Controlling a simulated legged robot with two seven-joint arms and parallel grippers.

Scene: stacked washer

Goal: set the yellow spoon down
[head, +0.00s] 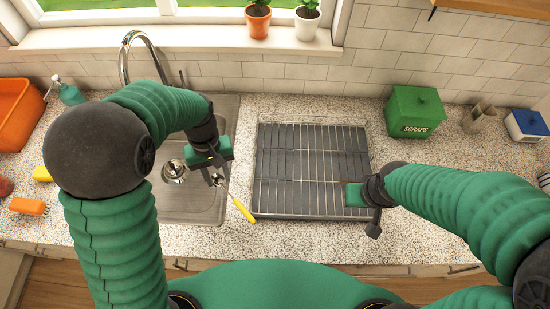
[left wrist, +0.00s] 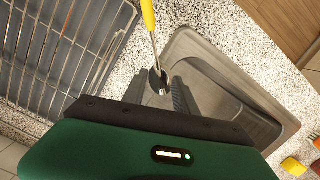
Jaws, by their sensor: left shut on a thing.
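The yellow spoon (head: 243,211) has a yellow handle and a metal shaft. My left gripper (head: 218,181) is shut on its metal end, above the right edge of the sink. The handle points down and right in the head view, over the counter between sink and dish rack. In the left wrist view the spoon (left wrist: 148,15) runs up from between the fingers (left wrist: 160,92), its handle cut by the top edge. My right gripper (head: 373,215) is at the right edge of the dish rack (head: 312,217); its fingers are not clear.
The metal sink (head: 188,205) is below and left of my left gripper. Speckled counter (head: 280,233) is clear in front of the empty-looking rack. A green scraps box (head: 416,111) stands behind right. An orange sponge (head: 27,206) and orange bin (head: 17,115) are left.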

